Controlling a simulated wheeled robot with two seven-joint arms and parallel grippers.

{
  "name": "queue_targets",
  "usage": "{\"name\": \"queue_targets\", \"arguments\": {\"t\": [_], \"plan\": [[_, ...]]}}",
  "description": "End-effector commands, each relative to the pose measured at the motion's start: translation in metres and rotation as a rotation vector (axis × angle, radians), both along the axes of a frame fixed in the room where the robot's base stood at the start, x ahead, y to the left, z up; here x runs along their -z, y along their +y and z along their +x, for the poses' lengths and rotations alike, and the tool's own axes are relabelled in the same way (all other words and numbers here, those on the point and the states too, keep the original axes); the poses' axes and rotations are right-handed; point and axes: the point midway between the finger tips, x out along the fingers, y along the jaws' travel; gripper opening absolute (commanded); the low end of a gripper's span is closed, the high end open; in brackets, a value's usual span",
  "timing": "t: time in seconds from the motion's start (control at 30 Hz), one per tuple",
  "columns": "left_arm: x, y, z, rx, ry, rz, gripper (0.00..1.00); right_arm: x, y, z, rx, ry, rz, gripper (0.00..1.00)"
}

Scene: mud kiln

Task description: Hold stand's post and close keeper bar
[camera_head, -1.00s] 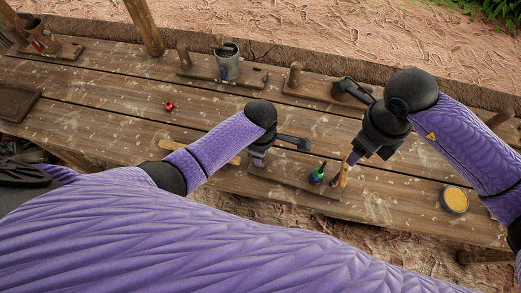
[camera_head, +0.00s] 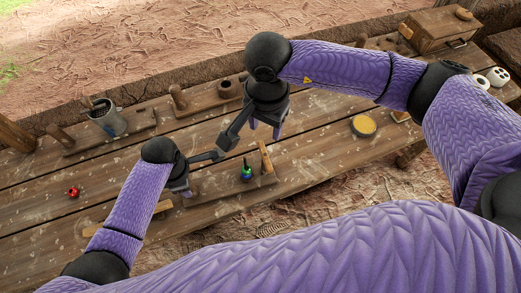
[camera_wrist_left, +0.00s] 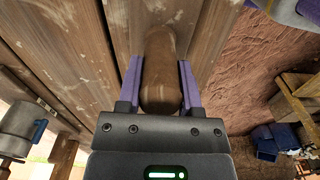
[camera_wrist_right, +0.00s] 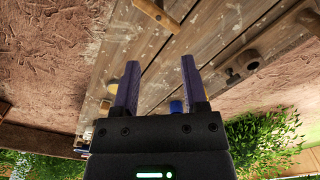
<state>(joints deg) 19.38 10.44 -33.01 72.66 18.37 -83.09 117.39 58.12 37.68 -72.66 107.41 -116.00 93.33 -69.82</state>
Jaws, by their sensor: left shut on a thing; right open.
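The stand (camera_head: 228,190) is a low wooden board at the table's front edge. A light wooden keeper bar (camera_head: 266,157) rises tilted near its right end, beside a green and blue item (camera_head: 246,173). My left gripper (camera_head: 189,190) is at the stand's left end. In the left wrist view its fingers are shut on a brown, round-ended post (camera_wrist_left: 160,75); the head view hides this post. My right gripper (camera_head: 265,131) is open, behind and apart from the keeper bar. In the right wrist view a small blue thing (camera_wrist_right: 176,107) shows between its fingers.
A red item (camera_head: 73,192) lies on the table at left. A grey bucket (camera_head: 108,120) and pegged boards (camera_head: 207,100) line the back. A yellow tin (camera_head: 363,126) and a wooden box (camera_head: 438,30) are at right. Planks right of the stand are clear.

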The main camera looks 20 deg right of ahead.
Motion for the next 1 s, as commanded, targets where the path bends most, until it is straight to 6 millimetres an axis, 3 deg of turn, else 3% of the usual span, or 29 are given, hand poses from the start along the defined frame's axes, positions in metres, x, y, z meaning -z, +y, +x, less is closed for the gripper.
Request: {"name": "queue_targets", "arguments": {"t": [0.1, 0.2, 0.3, 0.43, 0.8, 1.0], "plan": [[0.000, 0.000, 0.000, 0.000, 0.000, 0.000, 0.00, -0.005, -0.001, 0.000, -0.390, 0.000, -0.003, 0.56], [0.000, 0.000, 0.000, 0.000, 0.000, 0.000, 0.00, -0.007, -0.001, 0.000, -0.627, 0.000, -0.004, 0.56], [0.000, 0.000, 0.000, 0.000, 0.000, 0.000, 0.00, -0.007, -0.001, -0.001, -0.754, 0.003, -0.003, 0.56], [0.000, 0.000, 0.000, 0.000, 0.000, 0.000, 0.00, 0.008, -0.001, -0.001, -0.795, 0.006, -0.001, 0.56], [0.000, 0.000, 0.000, 0.000, 0.000, -0.001, 0.00, 0.097, -0.001, -0.001, -0.791, 0.006, -0.003, 0.56], [0.000, 0.000, 0.000, 0.000, 0.000, 0.000, 0.00, 0.112, -0.001, -0.001, -0.792, 0.002, -0.004, 0.56]]}}
